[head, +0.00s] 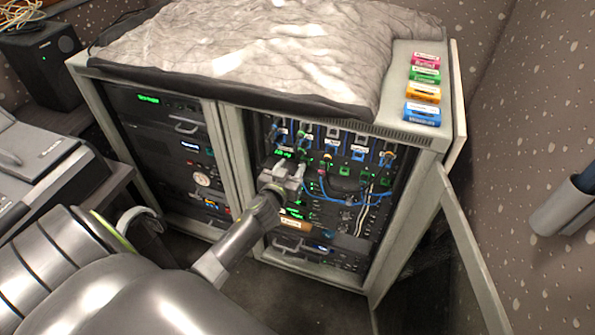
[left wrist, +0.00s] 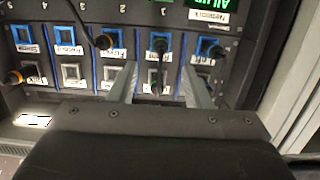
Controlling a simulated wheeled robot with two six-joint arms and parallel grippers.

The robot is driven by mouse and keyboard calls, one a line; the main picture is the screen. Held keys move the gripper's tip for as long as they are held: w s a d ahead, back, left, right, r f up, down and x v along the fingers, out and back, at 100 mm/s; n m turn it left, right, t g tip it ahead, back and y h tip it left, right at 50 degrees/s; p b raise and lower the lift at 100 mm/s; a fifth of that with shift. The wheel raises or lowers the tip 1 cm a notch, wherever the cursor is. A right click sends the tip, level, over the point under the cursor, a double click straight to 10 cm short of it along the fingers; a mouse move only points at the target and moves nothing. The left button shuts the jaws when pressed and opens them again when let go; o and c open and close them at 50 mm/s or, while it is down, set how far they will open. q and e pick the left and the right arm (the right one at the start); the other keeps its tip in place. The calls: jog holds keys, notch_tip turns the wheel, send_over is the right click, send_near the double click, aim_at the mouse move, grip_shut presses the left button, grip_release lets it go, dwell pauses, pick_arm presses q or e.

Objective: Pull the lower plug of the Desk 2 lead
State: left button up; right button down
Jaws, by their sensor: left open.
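The patch panel (head: 328,140) with blue-framed sockets and several plugged leads sits in the right bay of the rack. My left gripper (head: 287,168) is open in front of this bay. In the left wrist view the left gripper (left wrist: 157,68) has its two fingers apart, on either side of a socket column. A black plug (left wrist: 160,45) sits in a socket of that column, and a dark lead runs from it between the fingers. The fingers do not visibly grip it. The labels are inverted and too small to tell which lead is Desk 2. My right gripper is not in view.
More black plugs (left wrist: 104,41) sit in neighbouring sockets. A blue cable (head: 345,203) loops across the rack front. A door (head: 470,250) stands open at the right. Coloured cassette-like boxes (head: 423,93) and a grey cloth (head: 250,55) lie on top of the rack.

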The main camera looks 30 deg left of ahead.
aim_at(300, 154)
pick_arm(q)
jog(key=b+x, duration=0.3)
jog(key=x, duration=0.4)
jog(key=shift+w+a+f, duration=0.1)
jog(key=shift+w+f, duration=0.1)
jog(key=shift+w, duration=0.05)
jog(key=shift+w+a, duration=0.1)
jog(key=shift+w, duration=0.25)
grip_shut()
jog(key=shift+s, duration=0.15)
jog(key=shift+f+v, duration=0.2)
jog(key=shift+v, duration=0.9)
jog(key=shift+f+v, duration=0.2)
jog(key=shift+v, duration=0.9)
jog(key=shift+s, duration=0.15)
